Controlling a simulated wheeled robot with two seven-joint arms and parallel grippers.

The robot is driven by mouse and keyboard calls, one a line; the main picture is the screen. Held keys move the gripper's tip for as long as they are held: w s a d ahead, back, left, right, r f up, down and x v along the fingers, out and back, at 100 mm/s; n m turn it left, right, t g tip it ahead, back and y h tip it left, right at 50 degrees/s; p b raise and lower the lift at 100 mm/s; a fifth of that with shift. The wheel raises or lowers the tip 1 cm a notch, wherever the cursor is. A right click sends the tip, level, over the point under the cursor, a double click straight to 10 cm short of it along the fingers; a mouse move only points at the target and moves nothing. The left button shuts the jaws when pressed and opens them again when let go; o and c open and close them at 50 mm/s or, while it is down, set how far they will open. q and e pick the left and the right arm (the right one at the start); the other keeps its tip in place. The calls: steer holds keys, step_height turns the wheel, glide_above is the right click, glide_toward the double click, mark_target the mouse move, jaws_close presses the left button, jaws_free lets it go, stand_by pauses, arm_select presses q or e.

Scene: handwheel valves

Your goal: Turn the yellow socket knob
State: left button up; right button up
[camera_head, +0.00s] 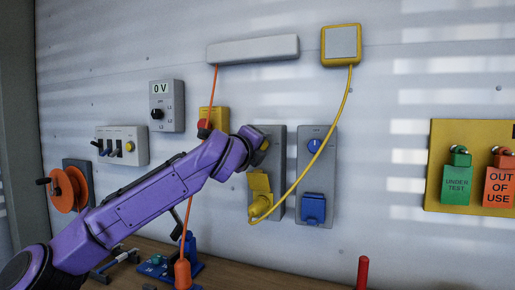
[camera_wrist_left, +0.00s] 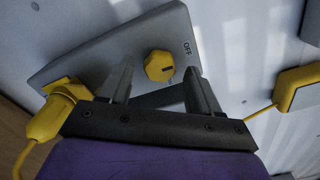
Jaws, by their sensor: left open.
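The yellow socket knob (camera_wrist_left: 159,66) shows in the left wrist view on a grey socket plate (camera_wrist_left: 115,45), beside the printed word OFF. In the head view the same plate (camera_head: 278,195) hangs on the wall, and my purple arm covers much of its upper part. My left gripper (camera_wrist_left: 160,77) is open, its two fingers on either side of the knob in the picture. Gaps show between the knob and both fingers; the depth between them is hard to tell. In the head view the left gripper (camera_head: 251,146) is at the plate's upper part, mostly hidden. My right gripper is not in view.
A yellow plug (camera_head: 262,205) sits in the socket below, its yellow cable (camera_head: 322,150) looping up to a yellow box (camera_head: 341,44). A second socket with a blue knob (camera_head: 314,145) stands close on the right. An orange cable (camera_head: 190,215) hangs by my arm.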

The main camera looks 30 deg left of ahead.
arm_select(q)
steer(key=b+v, duration=0.3)
steer(key=v, duration=0.2)
steer(key=shift+s+d, duration=0.15)
steer(key=shift+s, duration=0.1)
steer(key=b+v, duration=0.3)
steer(key=v, duration=0.7)
steer(key=shift+s, duration=0.3)
steer(key=shift+d, duration=0.1)
